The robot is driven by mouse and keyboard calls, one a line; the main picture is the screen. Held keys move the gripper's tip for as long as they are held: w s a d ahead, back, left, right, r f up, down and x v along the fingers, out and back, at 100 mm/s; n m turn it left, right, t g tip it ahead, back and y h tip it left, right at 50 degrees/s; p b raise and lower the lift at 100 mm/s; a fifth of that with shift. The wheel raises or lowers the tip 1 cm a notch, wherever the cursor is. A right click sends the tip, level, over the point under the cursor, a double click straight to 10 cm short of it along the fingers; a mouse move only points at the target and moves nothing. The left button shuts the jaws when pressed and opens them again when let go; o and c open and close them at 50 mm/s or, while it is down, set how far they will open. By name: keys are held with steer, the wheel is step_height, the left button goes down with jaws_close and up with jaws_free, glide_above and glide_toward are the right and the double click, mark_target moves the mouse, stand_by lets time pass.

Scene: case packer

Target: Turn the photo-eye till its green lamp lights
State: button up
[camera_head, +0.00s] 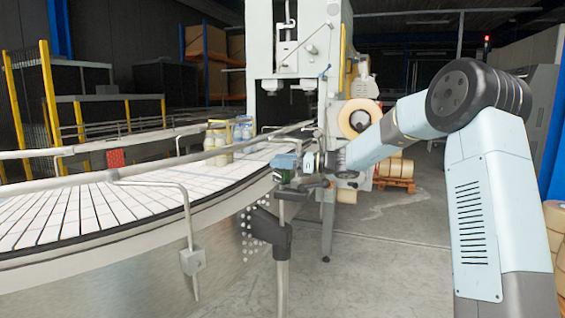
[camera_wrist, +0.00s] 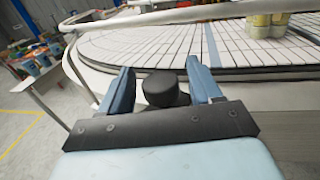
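A dark round-topped piece (camera_wrist: 160,88), which looks like the photo-eye or its knob, stands between the fingers of my gripper (camera_wrist: 160,86) in the wrist view. The two blue fingers are apart, one on each side of it, with a small gap showing on both sides. In the head view my gripper (camera_head: 285,168) is at the top of a grey post (camera_head: 282,275) beside the conveyor's outer edge. The fingers and wrist hide most of the photo-eye there. I see no lit green lamp in either view.
The curved conveyor (camera_head: 70,213) with its guide rail runs on the left, carrying several jars (camera_head: 215,140). A red square (camera_head: 115,158) sits at the rail. A bent rail bracket (camera_head: 187,215) stands left of the post. The machine frame (camera_head: 328,215) is close behind.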

steer(key=c, duration=0.9)
steer(key=shift+d, duration=0.1)
steer(key=shift+n+g, duration=0.3)
steer(key=shift+g, duration=0.2)
steer(key=n+g, duration=0.2)
steer(key=g, duration=0.2)
steer(key=shift+w+n, duration=0.1)
steer(key=shift+n, duration=0.2)
steer(key=shift+n+g+h, duration=0.7)
steer(key=shift+n+g, duration=1.1)
steer(key=shift+g, duration=1)
